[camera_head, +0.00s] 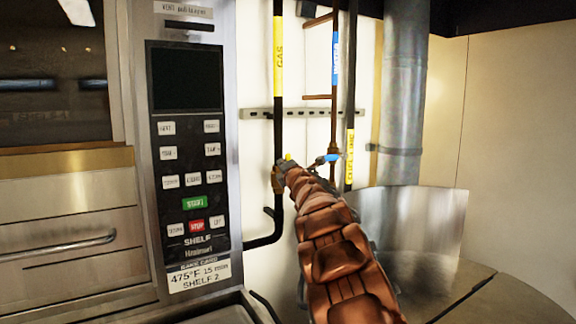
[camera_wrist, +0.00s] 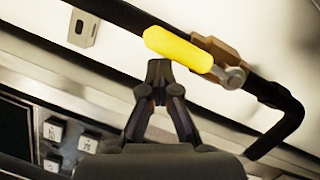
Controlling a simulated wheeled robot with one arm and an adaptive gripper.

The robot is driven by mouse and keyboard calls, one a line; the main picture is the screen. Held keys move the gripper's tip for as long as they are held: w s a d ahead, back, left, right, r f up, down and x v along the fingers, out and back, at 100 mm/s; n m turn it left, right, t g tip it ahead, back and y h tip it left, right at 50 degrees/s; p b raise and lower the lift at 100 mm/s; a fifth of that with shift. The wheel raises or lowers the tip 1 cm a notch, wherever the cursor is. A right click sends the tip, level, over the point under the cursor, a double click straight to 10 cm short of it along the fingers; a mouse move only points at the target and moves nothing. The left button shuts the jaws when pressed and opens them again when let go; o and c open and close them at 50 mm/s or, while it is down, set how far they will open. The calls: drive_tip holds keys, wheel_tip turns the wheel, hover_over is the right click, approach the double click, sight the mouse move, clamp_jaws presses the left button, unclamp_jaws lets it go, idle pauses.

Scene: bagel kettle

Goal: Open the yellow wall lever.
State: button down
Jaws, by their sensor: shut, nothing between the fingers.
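The yellow wall lever (camera_wrist: 178,48) sits on a brass valve body (camera_wrist: 217,49) on a dark pipe, and in the wrist view it lies roughly along the pipe. In the head view only a small yellow tip of the lever (camera_head: 288,157) shows above my gripper (camera_head: 284,166); the arm end hides the rest. In the wrist view my gripper (camera_wrist: 159,70) is shut and empty, its fingertips just below the free end of the lever. I cannot tell whether they touch it.
The dark gas pipe (camera_head: 278,110) bends at its lower end. A blue-handled valve (camera_head: 327,159) on a copper pipe is close to the right. An oven control panel (camera_head: 190,150) stands to the left. A metal duct (camera_head: 403,95) and a round steel kettle top (camera_head: 500,300) are to the right.

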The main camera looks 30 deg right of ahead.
drive_tip(key=shift+d, duration=0.15)
drive_tip(key=s+a+b, duration=0.5)
drive_tip(key=s+a, duration=0.1)
drive_tip(key=s, duration=0.3)
drive_tip(key=shift+s+a+b, duration=0.3)
drive_tip(key=shift+a+b, duration=0.1)
idle(0.5)
idle(0.4)
